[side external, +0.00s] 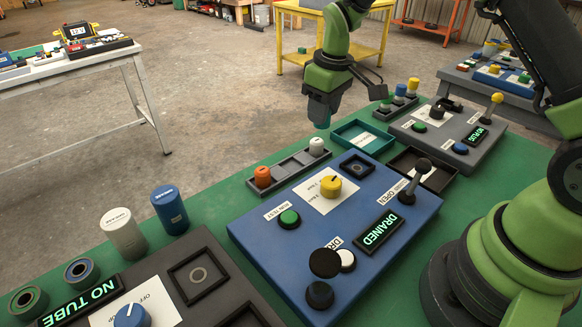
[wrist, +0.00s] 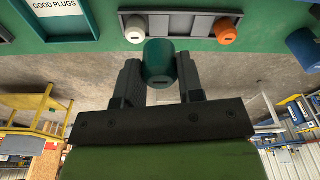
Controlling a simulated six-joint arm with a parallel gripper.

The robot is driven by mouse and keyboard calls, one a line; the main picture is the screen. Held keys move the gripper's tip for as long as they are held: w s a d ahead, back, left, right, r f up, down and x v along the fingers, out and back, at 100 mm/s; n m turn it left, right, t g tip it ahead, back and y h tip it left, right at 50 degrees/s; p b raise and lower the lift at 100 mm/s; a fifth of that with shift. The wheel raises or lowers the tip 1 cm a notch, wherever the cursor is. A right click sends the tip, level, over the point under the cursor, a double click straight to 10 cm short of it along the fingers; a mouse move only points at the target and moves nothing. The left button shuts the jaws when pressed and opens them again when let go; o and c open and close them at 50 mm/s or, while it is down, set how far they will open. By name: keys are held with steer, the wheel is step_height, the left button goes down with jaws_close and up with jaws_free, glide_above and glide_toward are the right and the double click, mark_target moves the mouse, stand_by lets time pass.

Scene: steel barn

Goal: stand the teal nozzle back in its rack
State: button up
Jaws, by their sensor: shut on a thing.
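The teal nozzle (wrist: 160,66) is between the two fingers of my gripper (wrist: 160,80) in the wrist view. In the side view my gripper (side external: 323,104) points down, and the nozzle's teal end (side external: 321,124) shows below the fingers, raised above the bench. The grey nozzle rack (side external: 291,166) stands behind the blue panel, with an orange nozzle (side external: 263,177) at its left end and a white nozzle (side external: 317,146) at its right end. The stretch between them looks empty. My gripper is above and behind the rack's right end. The fingers hide part of the nozzle.
A teal tray (side external: 345,128) lies right of the rack; its label reads GOOD PLUGS in the wrist view. The blue panel (side external: 250,232) has a yellow knob (side external: 331,186), a lever (side external: 414,178) and a display reading DRAINED (side external: 379,233). Blue and white cylinders stand at left.

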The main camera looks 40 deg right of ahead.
steer(key=w+a+f, duration=0.1)
steer(key=w+a, duration=0.3)
glide_toward(290, 167)
steer(key=f, duration=0.5)
steer(key=shift+w+a+f, duration=0.1)
steer(key=shift+w+f, duration=0.25)
steer(key=shift+f, duration=0.05)
steer(key=shift+f, duration=0.15)
steer(key=o, duration=0.9)
steer(key=r, duration=0.4)
steer(key=s+r, duration=0.1)
steer(key=r, duration=0.7)
steer(key=shift+s+r, duration=0.25)
